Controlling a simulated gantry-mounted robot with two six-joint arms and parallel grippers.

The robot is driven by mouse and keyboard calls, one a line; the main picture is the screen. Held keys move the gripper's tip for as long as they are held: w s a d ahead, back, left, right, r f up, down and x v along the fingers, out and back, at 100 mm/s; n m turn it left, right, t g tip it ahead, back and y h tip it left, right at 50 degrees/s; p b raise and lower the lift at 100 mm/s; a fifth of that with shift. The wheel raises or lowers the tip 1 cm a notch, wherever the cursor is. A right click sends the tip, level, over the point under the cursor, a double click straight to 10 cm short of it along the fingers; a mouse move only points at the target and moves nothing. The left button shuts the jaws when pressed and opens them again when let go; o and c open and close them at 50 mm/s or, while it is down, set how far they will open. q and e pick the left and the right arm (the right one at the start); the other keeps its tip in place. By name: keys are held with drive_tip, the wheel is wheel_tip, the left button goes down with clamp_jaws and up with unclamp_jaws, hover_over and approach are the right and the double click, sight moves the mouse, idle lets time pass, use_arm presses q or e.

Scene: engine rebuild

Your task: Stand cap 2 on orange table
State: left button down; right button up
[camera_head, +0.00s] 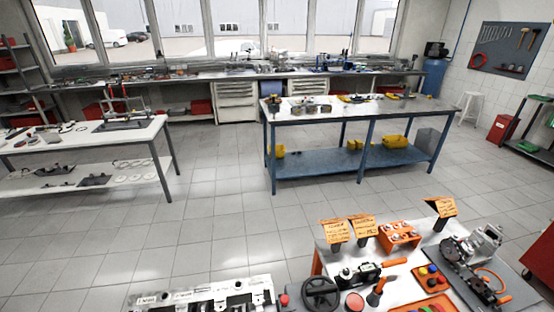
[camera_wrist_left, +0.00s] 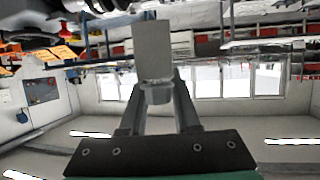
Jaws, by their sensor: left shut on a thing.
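My left gripper (camera_wrist_left: 158,82) shows in the left wrist view, whose picture is upside down. It is shut on a plain grey block-like part, the cap (camera_wrist_left: 153,48); no number on it can be read. No table surface shows touching the cap. The orange table (camera_head: 317,262), with orange legs and a pale top, stands at the lower right of the head view. Neither gripper shows in the head view.
On the orange table are orange signs (camera_head: 362,226), an orange holder (camera_head: 400,236), a black handwheel (camera_head: 321,292) and a mechanical assembly (camera_head: 470,260). A long metal engine part (camera_head: 205,300) is at the bottom edge. A blue workbench (camera_head: 330,172) stands behind; open floor lies between.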

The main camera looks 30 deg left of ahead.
use_arm(q)
drive_tip(key=w+d+m+t+h, duration=0.2)
drive_tip(key=w+d+m+h, duration=0.35)
drive_tip(key=d, duration=0.45)
wheel_tip(320, 180, up, 16)
drive_tip(key=s+p, duration=0.2)
drive_tip(key=p, duration=2.1)
drive_tip(key=shift+s+f+h, duration=0.2)
drive_tip(key=shift+s+h, duration=0.1)
drive_tip(key=shift+h, duration=0.15)
